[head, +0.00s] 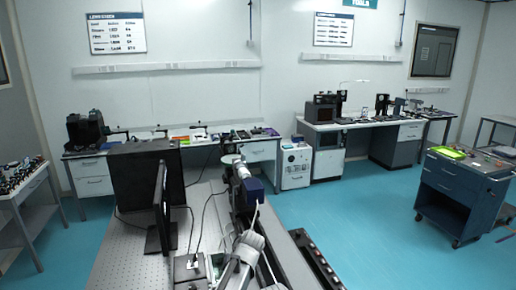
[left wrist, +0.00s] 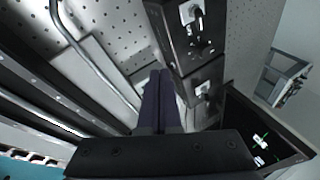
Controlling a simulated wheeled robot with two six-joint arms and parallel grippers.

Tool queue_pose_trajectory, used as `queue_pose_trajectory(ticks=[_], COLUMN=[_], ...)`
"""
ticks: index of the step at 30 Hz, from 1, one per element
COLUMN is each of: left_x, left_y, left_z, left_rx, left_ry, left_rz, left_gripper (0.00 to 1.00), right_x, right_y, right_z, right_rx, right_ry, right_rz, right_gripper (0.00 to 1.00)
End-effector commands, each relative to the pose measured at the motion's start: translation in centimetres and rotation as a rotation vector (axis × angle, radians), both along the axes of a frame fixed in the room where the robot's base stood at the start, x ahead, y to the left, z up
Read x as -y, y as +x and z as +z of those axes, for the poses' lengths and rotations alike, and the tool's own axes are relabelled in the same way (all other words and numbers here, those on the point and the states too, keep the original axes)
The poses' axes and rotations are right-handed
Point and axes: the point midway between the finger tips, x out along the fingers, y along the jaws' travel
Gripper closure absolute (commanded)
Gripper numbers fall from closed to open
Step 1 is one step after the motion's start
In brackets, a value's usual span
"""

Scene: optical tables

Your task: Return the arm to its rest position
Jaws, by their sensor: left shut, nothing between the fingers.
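My left gripper (left wrist: 160,74) shows in the left wrist view. Its two dark fingers lie side by side, shut, with nothing between them. They are above a perforated optical table (left wrist: 130,45), beside a black box-shaped unit (left wrist: 203,45) with small fittings on its face. Whether the fingers touch the unit I cannot tell. My right gripper shows in neither view.
In the head view a black monitor (head: 161,208) and a dark panel (head: 146,185) stand on the optical table (head: 118,246). A black rail (head: 318,258) runs along its right side. A blue cart (head: 462,190) stands at the right. The blue floor (head: 350,215) between is clear.

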Motion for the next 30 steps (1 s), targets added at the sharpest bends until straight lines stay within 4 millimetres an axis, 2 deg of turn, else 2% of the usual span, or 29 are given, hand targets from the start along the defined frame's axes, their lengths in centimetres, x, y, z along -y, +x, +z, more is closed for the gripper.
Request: queue_pose_trajectory(ticks=[1, 9, 18, 25, 30], left_x=[-0.8, -3.8, -5.9, -6.5, -4.1], left_y=[-1.3, -7.0, -13.7, -18.2, -18.2], left_z=[-0.2, -1.3, -2.0, -2.1, -3.0], left_rx=[-0.01, -0.07, -0.113, -0.124, -0.158], left_ry=[-0.017, -0.143, -0.303, -0.418, -0.395], left_rz=[0.005, 0.01, 0.007, 0.0, -0.057], left_gripper=[1.0, 1.0, 1.0, 1.0, 1.0], right_x=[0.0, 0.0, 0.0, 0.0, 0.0], right_y=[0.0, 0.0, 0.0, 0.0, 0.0], right_z=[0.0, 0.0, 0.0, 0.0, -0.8], right_rx=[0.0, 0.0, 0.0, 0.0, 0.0], right_ry=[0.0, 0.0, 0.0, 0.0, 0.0], right_rz=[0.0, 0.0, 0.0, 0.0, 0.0], right_gripper=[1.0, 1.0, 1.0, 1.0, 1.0])
